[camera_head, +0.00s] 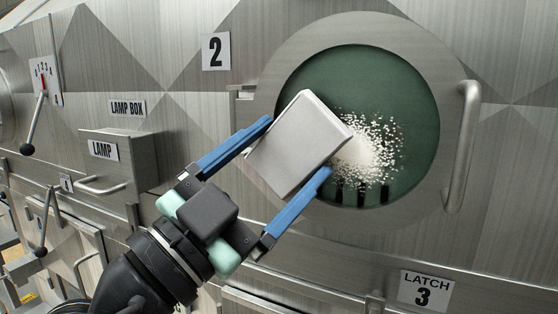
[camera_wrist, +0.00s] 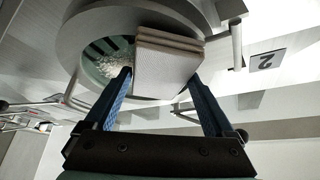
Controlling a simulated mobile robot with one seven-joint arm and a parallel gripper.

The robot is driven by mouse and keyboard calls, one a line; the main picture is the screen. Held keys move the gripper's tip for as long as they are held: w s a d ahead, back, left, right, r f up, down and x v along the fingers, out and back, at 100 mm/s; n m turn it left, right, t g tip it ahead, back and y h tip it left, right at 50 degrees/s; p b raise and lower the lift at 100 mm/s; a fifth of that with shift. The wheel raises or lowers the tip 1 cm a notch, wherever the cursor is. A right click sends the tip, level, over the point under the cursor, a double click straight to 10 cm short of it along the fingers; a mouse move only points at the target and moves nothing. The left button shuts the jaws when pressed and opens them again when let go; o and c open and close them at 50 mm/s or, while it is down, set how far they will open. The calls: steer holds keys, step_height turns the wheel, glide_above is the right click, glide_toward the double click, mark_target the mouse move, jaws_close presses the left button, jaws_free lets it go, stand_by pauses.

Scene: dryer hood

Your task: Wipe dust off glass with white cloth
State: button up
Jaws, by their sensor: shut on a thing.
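My gripper (camera_head: 296,146) is shut on the white cloth (camera_head: 298,142), a folded, block-like pad held between two blue fingers. The cloth is tilted in front of the left part of the round green glass (camera_head: 400,75). White dust (camera_head: 372,150) lies in a speckled patch near the middle of the glass, just right of the cloth, which hides part of it. In the wrist view, the cloth (camera_wrist: 168,65) sits between the fingertips before the glass, and some dust (camera_wrist: 118,67) shows left of it. I cannot tell whether the cloth touches the glass.
A metal ring frames the glass, with a vertical handle (camera_head: 462,147) on its right. A lamp box (camera_head: 118,158) juts out at the left, near a lever with a black knob (camera_head: 28,148). A "LATCH 3" label (camera_head: 427,291) is at the lower right.

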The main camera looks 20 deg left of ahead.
mark_target(366, 145)
steer(key=shift+w, duration=0.25)
steer(key=shift+s+d+b, duration=0.15)
steer(key=shift+d+b, duration=0.85)
steer(key=shift+d, duration=4.4)
steer(key=shift+a+b, duration=1)
steer(key=shift+a, duration=0.95)
steer(key=shift+a, duration=0.1)
steer(key=shift+a+b, duration=1.65)
steer(key=shift+a, duration=1.75)
steer(key=shift+w, duration=0.2)
steer(key=shift+s+b, duration=0.85)
steer(key=shift+s, duration=2.15)
